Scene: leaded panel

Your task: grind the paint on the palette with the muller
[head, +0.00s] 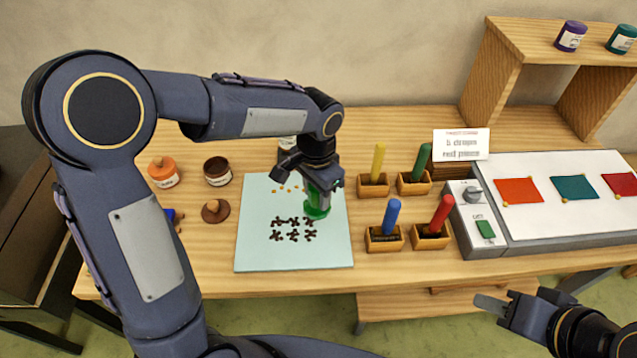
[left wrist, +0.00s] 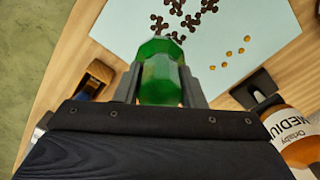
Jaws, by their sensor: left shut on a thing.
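The pale blue palette (head: 290,256) lies flat on the wooden table. Dark brown paint marks (head: 292,230) and small orange drops (head: 288,188) are on it. My left gripper (head: 318,184) is over the palette's right part, shut on the green glass muller (head: 318,203). The left wrist view shows the muller (left wrist: 160,75) between the two fingers, with the dark marks (left wrist: 180,18) and the drops (left wrist: 228,52) beyond it. The muller is just beside the dark marks; I cannot tell whether it touches the palette. My right gripper (head: 497,303) is low at the right, away from the palette.
Orange (head: 163,172) and brown (head: 217,172) jars and a brown knobbed piece (head: 215,211) stand left of the palette. Wooden holders with coloured sticks (head: 384,232) stand right of it. A grey-white panel unit (head: 550,215) fills the table's right. A medium jar (left wrist: 297,135) is near the left wrist.

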